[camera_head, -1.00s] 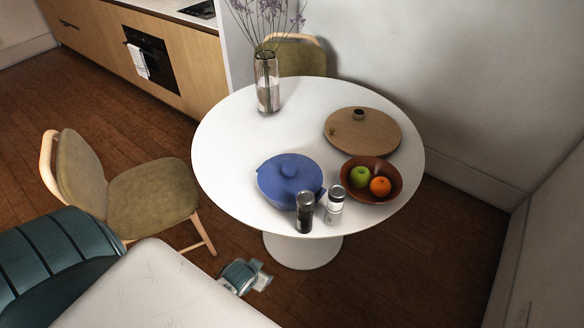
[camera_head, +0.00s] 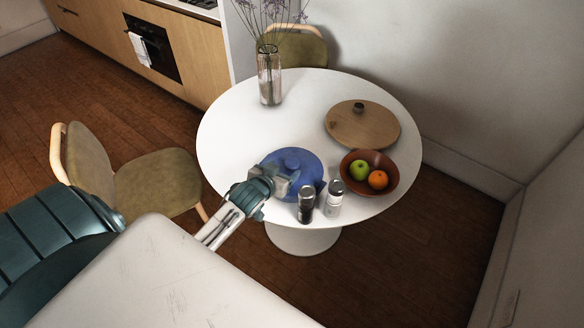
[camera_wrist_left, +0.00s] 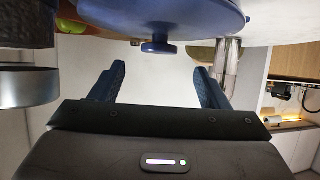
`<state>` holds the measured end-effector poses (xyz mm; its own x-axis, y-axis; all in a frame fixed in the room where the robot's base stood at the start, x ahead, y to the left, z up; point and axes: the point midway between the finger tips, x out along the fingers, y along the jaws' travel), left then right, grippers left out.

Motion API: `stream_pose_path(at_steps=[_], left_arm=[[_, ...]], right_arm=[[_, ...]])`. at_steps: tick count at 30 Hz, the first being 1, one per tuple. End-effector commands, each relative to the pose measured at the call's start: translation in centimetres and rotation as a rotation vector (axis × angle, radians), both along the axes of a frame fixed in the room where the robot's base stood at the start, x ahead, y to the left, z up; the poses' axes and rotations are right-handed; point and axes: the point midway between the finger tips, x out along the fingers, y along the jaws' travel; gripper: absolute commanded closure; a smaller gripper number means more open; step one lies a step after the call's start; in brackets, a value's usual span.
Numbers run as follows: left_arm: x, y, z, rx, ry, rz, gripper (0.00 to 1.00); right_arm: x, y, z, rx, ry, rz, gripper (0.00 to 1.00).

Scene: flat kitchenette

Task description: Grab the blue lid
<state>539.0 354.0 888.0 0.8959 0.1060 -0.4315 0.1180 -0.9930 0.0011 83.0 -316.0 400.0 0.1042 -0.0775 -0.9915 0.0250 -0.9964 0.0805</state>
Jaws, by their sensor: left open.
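The knob lines up between the two fingers, just beyond the tips, and nothing is held. My right gripper is not in view.
A dark shaker (camera_head: 305,206) and a clear shaker (camera_head: 335,200) stand close in front of the lid. A brown fruit bowl (camera_head: 392,183) is to the right, a wooden board (camera_head: 375,132) behind it. A glass vase (camera_head: 269,80) stands at the back of the table (camera_head: 232,130).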

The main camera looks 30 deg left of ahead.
Motion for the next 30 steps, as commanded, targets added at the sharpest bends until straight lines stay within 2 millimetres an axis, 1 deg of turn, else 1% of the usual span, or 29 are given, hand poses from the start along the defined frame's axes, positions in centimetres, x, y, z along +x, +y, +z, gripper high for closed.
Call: stream_pose_path(at_steps=[1,3,8,11,15,19,23,29,30], left_arm=[[0.7,0.1,-0.2,-0.002,0.002,0.002,0.31],[1.4,0.2,-0.6,-0.001,0.001,0.001,0.31],[2.1,0.2,-1.0,0.0,0.002,0.001,0.31],[2.9,0.3,-1.2,0.0,0.003,0.001,0.31],[4.6,0.3,-2.0,-0.001,0.004,0.001,0.31],[5.9,0.5,-2.9,0.0,0.003,0.001,0.31],[6.5,0.5,-3.3,0.001,0.003,0.0,0.31],[6.5,0.5,-3.4,0.001,0.003,-0.001,0.31],[6.5,0.5,-3.4,0.001,0.003,-0.001,0.33]], right_arm=[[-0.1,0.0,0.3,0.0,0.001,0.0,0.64],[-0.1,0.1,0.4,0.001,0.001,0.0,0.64],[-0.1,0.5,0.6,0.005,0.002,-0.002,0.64],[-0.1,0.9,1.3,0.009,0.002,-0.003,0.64],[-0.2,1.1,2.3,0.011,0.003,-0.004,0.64],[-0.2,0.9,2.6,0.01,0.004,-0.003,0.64],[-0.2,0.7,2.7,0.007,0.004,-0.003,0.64],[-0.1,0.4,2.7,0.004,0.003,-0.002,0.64],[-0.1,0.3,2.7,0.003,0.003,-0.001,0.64]])
